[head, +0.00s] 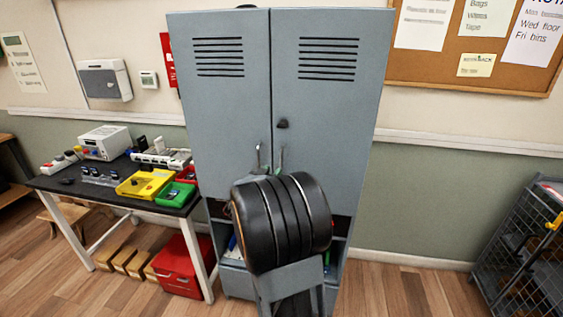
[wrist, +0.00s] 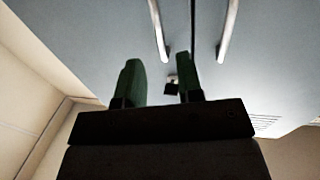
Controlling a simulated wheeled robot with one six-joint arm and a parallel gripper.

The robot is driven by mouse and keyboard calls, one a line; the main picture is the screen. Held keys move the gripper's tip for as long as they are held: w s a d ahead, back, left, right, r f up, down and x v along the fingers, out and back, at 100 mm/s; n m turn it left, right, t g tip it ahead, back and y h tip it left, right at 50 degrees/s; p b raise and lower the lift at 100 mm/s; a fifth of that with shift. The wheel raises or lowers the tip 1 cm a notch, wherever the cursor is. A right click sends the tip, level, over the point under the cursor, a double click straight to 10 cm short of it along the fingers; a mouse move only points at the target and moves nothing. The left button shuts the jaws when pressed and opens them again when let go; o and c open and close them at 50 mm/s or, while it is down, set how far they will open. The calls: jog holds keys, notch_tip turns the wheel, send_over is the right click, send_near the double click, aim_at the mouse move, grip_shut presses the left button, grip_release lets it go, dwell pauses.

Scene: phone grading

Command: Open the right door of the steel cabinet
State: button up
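The grey steel cabinet stands in the middle of the head view, with its right door (head: 325,110) and left door (head: 222,120) both shut. A black lock (head: 283,124) sits on the right door; it also shows in the wrist view (wrist: 172,88). The wrist view looks inverted; there the right door's bar handle (wrist: 157,28) is left of the seam, the left door's handle (wrist: 229,28) right of it. My gripper (wrist: 158,70) has two green fingers spread apart, nothing between them. They point toward the right door's handle; contact cannot be told. My black wrist hides most of the gripper in the head view.
A dark-topped workbench (head: 70,183) with yellow, green and red trays stands left of the cabinet. A red toolbox (head: 180,268) is under it. A wire cage cart (head: 525,245) stands at the far right. The floor right of the cabinet is clear.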

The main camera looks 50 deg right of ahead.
aim_at(281, 163)
jog(key=p+x, duration=0.1)
jog(key=x, duration=0.7)
grip_shut()
dwell(0.5)
